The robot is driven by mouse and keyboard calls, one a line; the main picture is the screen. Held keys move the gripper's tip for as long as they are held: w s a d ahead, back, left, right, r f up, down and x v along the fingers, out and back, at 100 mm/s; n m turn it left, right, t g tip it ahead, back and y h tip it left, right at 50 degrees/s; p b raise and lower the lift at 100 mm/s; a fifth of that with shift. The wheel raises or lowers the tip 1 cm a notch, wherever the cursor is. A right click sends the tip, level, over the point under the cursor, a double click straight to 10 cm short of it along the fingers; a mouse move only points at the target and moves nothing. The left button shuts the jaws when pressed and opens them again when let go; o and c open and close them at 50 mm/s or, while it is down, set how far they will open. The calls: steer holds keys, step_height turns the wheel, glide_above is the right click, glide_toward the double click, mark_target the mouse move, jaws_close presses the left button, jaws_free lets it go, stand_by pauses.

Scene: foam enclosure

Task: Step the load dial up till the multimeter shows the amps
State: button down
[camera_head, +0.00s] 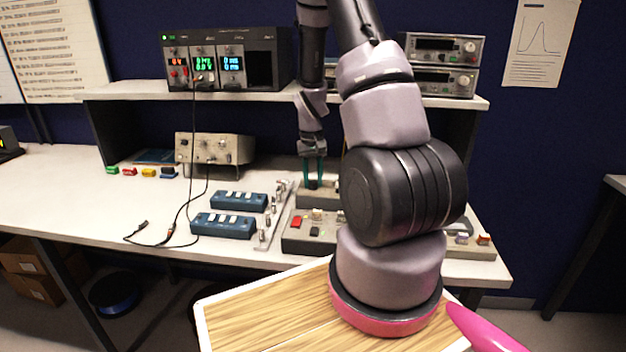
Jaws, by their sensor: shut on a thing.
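My gripper (313,184) reaches down to a grey box (327,201) at the back of the bench. Its green fingers are shut on what looks like the load dial on that box; the dial itself is too small and covered to make out. Two stacked bench instruments (467,50) stand on the shelf at the right, partly behind my arm. Either may be the multimeter; their display windows look dark and I cannot read a number. A rack of modules (268,58) at the shelf's left has lit red, green and blue displays, too small to read surely.
A second grey box (296,246) with red and green parts stands in front. Two blue blocks (224,227) and a strip of posts (268,226) lie to its left. Black leads (163,242) hang over the bench. A beige instrument (212,149) stands behind.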

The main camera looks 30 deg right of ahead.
mark_target(312, 182)
stand_by(0.3)
steer(key=c, duration=0.5)
jaws_free()
steer(key=shift+c, duration=0.2)
step_height(312, 182, up, 11)
steer(key=shift+a+f, duration=0.1)
